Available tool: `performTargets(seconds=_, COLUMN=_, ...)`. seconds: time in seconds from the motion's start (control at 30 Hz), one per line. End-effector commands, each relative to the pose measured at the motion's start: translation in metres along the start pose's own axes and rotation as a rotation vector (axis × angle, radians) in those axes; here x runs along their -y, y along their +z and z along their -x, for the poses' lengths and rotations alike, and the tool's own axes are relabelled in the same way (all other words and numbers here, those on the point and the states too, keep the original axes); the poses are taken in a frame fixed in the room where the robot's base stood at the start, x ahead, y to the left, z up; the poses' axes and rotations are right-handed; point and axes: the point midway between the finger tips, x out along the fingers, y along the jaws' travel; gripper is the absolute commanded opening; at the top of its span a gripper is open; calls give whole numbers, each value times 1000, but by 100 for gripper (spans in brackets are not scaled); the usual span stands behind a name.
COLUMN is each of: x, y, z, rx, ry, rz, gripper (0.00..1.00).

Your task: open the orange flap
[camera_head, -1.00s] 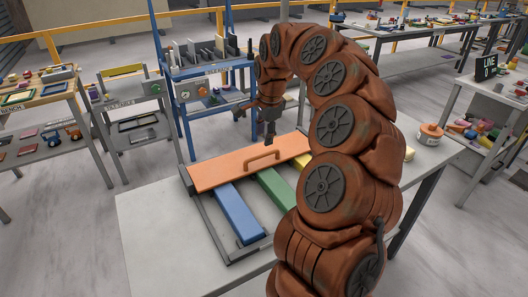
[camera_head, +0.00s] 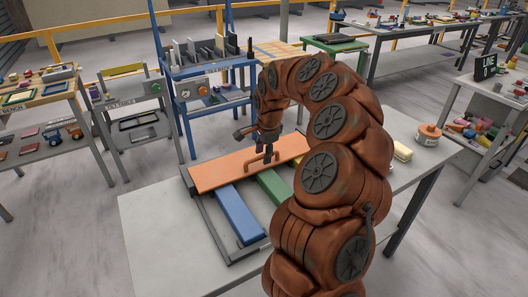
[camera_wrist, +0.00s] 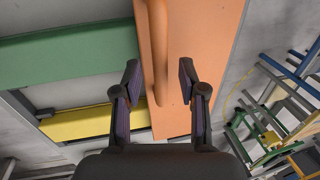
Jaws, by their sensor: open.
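The orange flap (camera_head: 215,176) lies flat across the far side of a dark frame on the grey table. Its bar handle (camera_head: 253,163) stands up from its top face. My gripper (camera_head: 272,156) is lowered at the handle, open. In the wrist view, the flap (camera_wrist: 205,60) runs from top to bottom, and the handle (camera_wrist: 158,45) comes down between the two spread fingers (camera_wrist: 158,72). Gaps show on both sides of the handle, so the fingers are apart from it. My arm hides the right part of the flap in the head view.
Blue (camera_head: 237,215) and green (camera_head: 275,186) bars lie in the frame in front of the flap; a yellow bar (camera_wrist: 80,123) shows in the wrist view. An orange round container (camera_head: 428,134) stands at the table's right. The table's left front (camera_head: 160,240) is clear.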

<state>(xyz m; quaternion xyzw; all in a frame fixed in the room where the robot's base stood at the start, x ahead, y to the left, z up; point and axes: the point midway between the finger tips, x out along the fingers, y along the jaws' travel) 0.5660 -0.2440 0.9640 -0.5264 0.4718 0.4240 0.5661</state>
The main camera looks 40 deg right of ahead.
Motion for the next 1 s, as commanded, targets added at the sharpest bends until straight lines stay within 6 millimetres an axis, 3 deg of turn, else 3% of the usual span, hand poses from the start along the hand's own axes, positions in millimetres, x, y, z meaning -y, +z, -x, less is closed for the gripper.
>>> performTargets(seconds=0.07, x=0, y=0, z=0, rx=0, ry=0, rz=0, gripper=40)
performTargets(seconds=0.47, x=0, y=0, z=0, rx=0, ry=1, rz=1, gripper=0)
performTargets(seconds=1.0, x=0, y=0, z=0, rx=0, ry=2, rz=1, gripper=0)
